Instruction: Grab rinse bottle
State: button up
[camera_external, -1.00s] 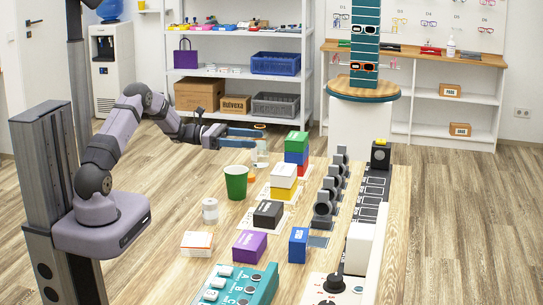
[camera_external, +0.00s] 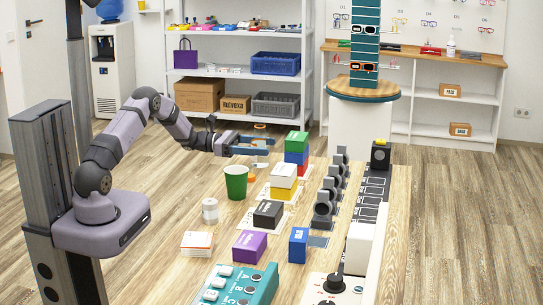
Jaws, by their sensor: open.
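A small pale, partly clear bottle (camera_external: 260,162), which looks like the rinse bottle, stands at the far left end of the wooden table. My gripper (camera_external: 268,146) is over it, with its blue fingers apart and pointing right. The fingers hide the bottle's upper part, and an orange patch shows between them. I cannot tell whether the fingers touch the bottle. No label is readable on it.
A green cup (camera_external: 236,182) stands just in front of the bottle, and a white jar (camera_external: 210,210) is nearer. Stacked green, blue and red boxes (camera_external: 297,146) stand close to the right of my gripper. Yellow-white boxes (camera_external: 283,175) are in front of them.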

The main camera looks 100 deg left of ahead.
aim_at(268, 146)
jog(key=shift+w, duration=1.55)
jog(key=c, duration=1.2)
jog(key=shift+r, duration=0.1)
jog(key=shift+c, duration=0.2)
jog(key=shift+r, duration=0.15)
notch_tip(268, 146, up, 10)
jog(key=shift+f, duration=0.2)
